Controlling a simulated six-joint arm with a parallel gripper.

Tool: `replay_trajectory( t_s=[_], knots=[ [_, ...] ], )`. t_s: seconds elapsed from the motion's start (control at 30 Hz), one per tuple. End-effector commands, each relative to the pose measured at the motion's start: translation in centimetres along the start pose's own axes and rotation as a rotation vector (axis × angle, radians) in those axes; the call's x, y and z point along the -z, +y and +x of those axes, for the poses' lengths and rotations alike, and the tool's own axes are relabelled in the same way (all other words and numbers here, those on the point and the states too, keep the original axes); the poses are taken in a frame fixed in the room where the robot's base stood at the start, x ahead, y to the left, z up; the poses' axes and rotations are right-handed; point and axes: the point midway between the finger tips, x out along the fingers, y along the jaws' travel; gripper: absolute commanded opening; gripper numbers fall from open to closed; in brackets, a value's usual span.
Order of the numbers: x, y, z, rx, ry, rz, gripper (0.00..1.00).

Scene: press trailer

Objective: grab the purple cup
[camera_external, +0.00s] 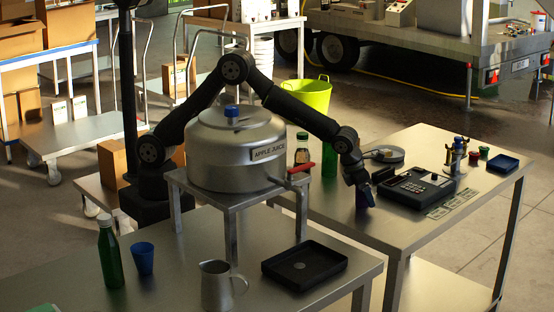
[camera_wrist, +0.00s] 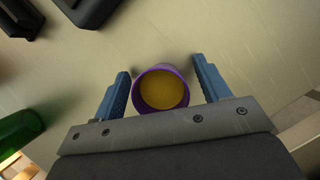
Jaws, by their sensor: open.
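The purple cup (camera_wrist: 139,91) shows from above in the wrist view. Its round rim is purple and its inside is yellow-orange, perhaps a liquid. My gripper (camera_wrist: 160,68) is open, with one blue finger on each side of the cup. A gap shows between the cup and each finger, wider on the right. In the external view my gripper (camera_external: 365,197) points down at the right-hand metal table. I cannot make out the purple cup in that view; it is probably hidden by the fingers.
A black keypad device (camera_external: 417,188) stands close to the right of my gripper. A green bottle (camera_wrist: 19,128) stands at the wrist view's left. The apple juice tank (camera_external: 235,150), a black tray (camera_external: 304,267), a metal jug (camera_external: 218,285) and a blue cup (camera_external: 142,258) are on the left.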

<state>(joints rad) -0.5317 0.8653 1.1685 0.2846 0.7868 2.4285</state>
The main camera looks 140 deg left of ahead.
Motion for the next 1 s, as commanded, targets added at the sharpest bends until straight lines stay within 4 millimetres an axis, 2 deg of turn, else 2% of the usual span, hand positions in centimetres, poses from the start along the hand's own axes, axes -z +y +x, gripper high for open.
replay_trajectory(
  t_s=[0.17,0.27,0.43,0.47,0.77,1.0],
  knots=[
    [0.0,0.0,0.0,0.000,-0.001,0.000,0.69],
    [0.0,0.0,0.0,0.000,-0.001,0.000,0.53],
    [0.0,0.0,0.0,0.000,-0.001,0.000,0.20],
    [0.0,0.0,0.0,0.000,0.000,0.000,0.18],
    [-0.1,0.0,-0.2,0.000,-0.001,-0.001,0.18],
    [-1.1,0.0,-2.6,0.001,-0.002,-0.001,0.18]
  ],
)
